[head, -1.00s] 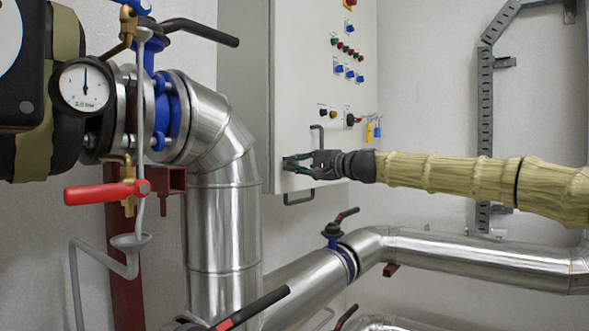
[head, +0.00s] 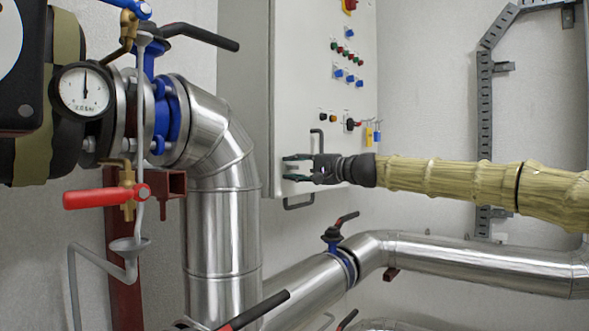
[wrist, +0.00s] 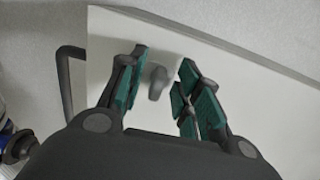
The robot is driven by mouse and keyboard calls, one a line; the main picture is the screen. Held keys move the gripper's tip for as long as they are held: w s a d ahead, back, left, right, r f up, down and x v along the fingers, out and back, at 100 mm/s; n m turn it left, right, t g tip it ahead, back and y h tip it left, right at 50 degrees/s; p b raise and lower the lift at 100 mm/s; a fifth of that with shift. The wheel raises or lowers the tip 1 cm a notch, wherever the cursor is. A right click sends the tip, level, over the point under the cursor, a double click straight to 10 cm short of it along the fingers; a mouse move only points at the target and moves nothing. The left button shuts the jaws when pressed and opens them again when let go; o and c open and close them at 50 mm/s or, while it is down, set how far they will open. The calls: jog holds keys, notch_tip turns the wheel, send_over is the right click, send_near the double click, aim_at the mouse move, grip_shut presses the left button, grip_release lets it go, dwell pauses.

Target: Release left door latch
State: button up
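The left door latch (wrist: 157,82) is a small grey knob-like piece on the light cabinet door, seen in the wrist view. My gripper (wrist: 160,75) has its two green-padded fingers apart, one on each side of the latch, with gaps between. In the head view my gripper (head: 285,167) is at the lower left part of the cabinet front (head: 310,100), close to its left edge. The latch is hidden behind the fingers there. Whether the fingertips touch the door cannot be told.
A vertical dark handle (head: 317,140) is just above my gripper, and another bar handle (head: 299,202) is below it. Switches, lamps and keys (head: 372,132) are higher on the cabinet. A silver pipe (head: 222,180) stands to the left, and another pipe (head: 470,260) runs below my arm.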

jog(key=v, duration=1.2)
jog(key=shift+w, duration=0.1)
